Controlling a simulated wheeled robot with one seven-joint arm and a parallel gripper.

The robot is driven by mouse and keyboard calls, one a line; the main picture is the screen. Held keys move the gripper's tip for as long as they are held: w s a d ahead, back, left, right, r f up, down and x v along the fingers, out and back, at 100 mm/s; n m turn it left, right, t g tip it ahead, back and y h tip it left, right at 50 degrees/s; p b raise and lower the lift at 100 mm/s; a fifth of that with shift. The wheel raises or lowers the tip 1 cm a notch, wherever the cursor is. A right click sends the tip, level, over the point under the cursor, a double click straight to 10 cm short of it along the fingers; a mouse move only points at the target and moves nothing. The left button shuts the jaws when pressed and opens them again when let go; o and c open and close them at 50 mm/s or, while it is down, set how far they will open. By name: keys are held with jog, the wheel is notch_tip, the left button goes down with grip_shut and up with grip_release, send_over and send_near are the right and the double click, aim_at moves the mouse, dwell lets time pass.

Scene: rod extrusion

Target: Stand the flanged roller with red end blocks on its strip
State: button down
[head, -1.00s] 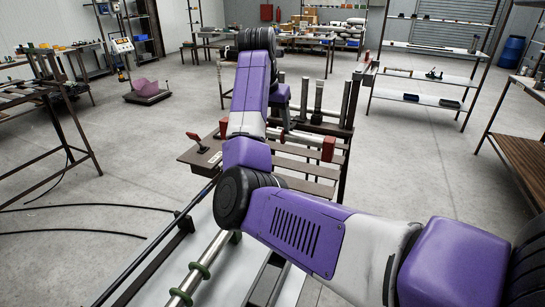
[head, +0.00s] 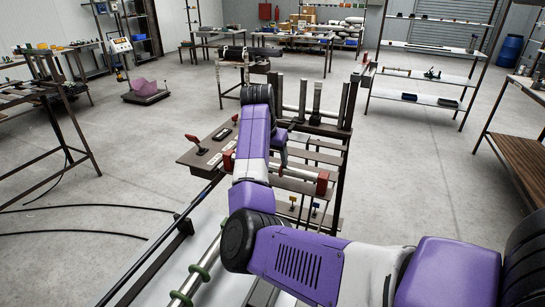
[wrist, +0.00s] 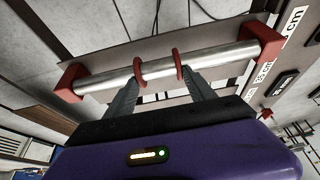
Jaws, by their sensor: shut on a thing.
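The flanged roller (wrist: 110,77) is a shiny bar with a red block at each end and two red flanges near its middle. It lies across the wrist view. In the head view the roller (head: 292,173) shows partly behind my arm, with its red end blocks on either side. My gripper (wrist: 162,76) is shut on the roller, its fingers at the two flanges. Strips (head: 318,157) of the rack lie across below and behind it; a brown surface (wrist: 110,48) shows beyond it in the wrist view. I cannot tell which strip is its own or whether the blocks touch one.
A plate (head: 190,158) with red-knobbed levers and white labels is at the rack's left. Upright posts (head: 317,101) stand at its back. A long rod with green rings (head: 200,272) lies in front. Shelves (head: 420,75) stand at the right; the floor between is clear.

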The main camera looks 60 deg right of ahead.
jog(key=shift+r, duration=0.1)
jog(key=shift+c, duration=1.6)
grip_release()
jog(key=b+v, duration=0.1)
jog(key=v, duration=1.1)
